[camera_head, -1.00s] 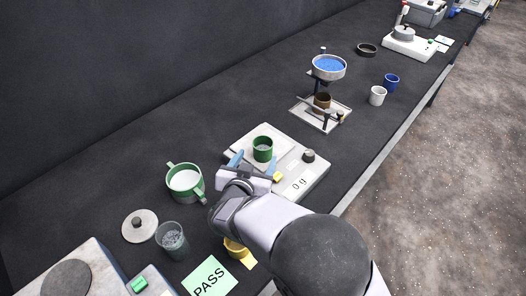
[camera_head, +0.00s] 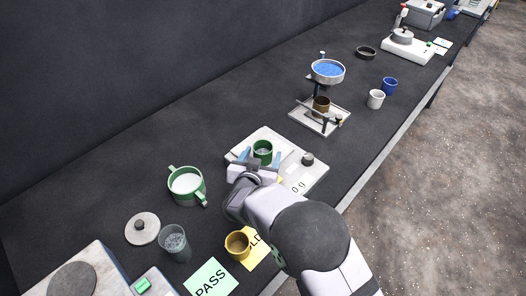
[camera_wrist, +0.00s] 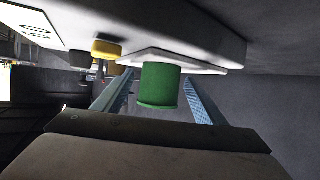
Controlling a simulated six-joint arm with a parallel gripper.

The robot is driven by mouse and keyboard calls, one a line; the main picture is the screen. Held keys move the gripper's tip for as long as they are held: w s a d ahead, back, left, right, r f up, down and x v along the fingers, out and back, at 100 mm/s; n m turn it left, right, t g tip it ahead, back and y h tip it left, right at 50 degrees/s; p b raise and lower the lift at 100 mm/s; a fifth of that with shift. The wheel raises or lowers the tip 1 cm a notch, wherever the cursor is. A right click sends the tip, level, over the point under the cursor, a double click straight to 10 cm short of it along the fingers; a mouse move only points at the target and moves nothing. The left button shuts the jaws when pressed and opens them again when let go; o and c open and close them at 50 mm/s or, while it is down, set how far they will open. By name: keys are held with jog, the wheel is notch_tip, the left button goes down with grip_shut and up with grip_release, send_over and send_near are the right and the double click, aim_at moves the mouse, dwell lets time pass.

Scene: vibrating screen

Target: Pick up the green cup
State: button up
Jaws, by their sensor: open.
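The green cup (camera_head: 263,149) stands upright on the white plate of the scale (camera_head: 311,176). In the wrist view the green cup (camera_wrist: 158,86) sits between the two blue fingers, with a gap on each side. My gripper (camera_head: 262,160) is open, with its fingers on either side of the cup and nothing held. In the wrist view my gripper (camera_wrist: 160,98) shows both fingers reaching forward along the cup. The cup's lower part is partly hidden in the head view by my gripper.
A green two-handled pot (camera_head: 186,185) stands left of the scale. A glass (camera_head: 175,243), a grey lid (camera_head: 142,228) and a yellow cup (camera_head: 238,244) are nearer. A sieve stand with blue contents (camera_head: 328,71), a white cup (camera_head: 376,99) and a blue cup (camera_head: 390,86) are beyond.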

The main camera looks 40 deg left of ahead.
jog(key=shift+w+a+f, duration=0.25)
jog(key=shift+w+a, duration=0.1)
jog(key=shift+w, duration=0.15)
jog(key=c, duration=1.1)
jog(key=shift+c, duration=0.2)
jog(key=shift+r, duration=0.1)
notch_tip(320, 180, up, 10)
jog(key=shift+b, duration=0.45)
